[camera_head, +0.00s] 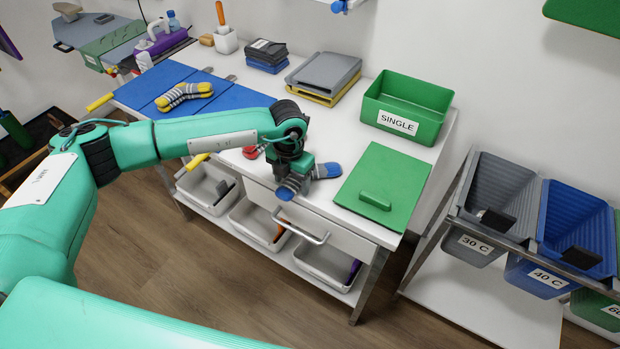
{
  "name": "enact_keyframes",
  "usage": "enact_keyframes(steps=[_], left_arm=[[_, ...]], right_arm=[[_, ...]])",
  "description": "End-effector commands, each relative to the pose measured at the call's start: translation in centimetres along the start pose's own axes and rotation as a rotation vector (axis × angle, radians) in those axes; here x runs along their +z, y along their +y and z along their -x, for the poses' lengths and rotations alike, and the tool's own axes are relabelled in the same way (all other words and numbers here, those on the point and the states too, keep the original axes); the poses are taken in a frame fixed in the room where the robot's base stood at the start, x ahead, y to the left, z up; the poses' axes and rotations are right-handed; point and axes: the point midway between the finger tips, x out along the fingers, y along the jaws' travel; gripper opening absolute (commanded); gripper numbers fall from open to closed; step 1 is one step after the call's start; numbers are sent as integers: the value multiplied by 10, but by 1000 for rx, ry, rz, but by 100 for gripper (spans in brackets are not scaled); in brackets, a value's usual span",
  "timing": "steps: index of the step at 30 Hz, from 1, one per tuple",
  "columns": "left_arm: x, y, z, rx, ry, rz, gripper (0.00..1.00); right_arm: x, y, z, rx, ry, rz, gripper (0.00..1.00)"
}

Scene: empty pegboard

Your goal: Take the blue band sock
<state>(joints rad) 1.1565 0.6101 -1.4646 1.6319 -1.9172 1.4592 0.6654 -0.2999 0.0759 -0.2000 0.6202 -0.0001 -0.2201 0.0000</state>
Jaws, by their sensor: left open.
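A grey sock with blue parts (327,171) lies on the white table, left of the green lid. One blue end shows right of my left gripper (290,186) and another blue patch shows just below it. My left gripper is open, pointing down over the sock, and hides its middle. I cannot tell whether the fingers touch it. A small red item (251,152), perhaps part of another sock, shows behind my left arm, mostly hidden. My right gripper is not in view.
A green lid (362,202) with a handle lies right of the sock. A green bin marked SINGLE (421,92) stands behind it. Yellow-striped grey socks (184,96) lie on a blue mat (150,82). Grey (495,190) and blue (572,220) bins stand at right.

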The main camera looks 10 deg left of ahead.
Motion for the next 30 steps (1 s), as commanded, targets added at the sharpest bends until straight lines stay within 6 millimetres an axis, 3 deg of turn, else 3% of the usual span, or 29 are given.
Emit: enact_keyframes(steps=[5, 9, 10, 19, 30], left_arm=[[0, 0, 1, 0, 0, 0, 64], [0, 0, 1, 0, 0, 0, 36], [0, 0, 1, 0, 0, 0, 34], [0, 0, 6, 0, -1, 0, 34], [0, 0, 42, -1, -2, 0, 34]], right_arm=[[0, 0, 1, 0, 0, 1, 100], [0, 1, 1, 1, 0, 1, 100], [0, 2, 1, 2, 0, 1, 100], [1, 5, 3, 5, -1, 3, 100], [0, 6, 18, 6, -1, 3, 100]])
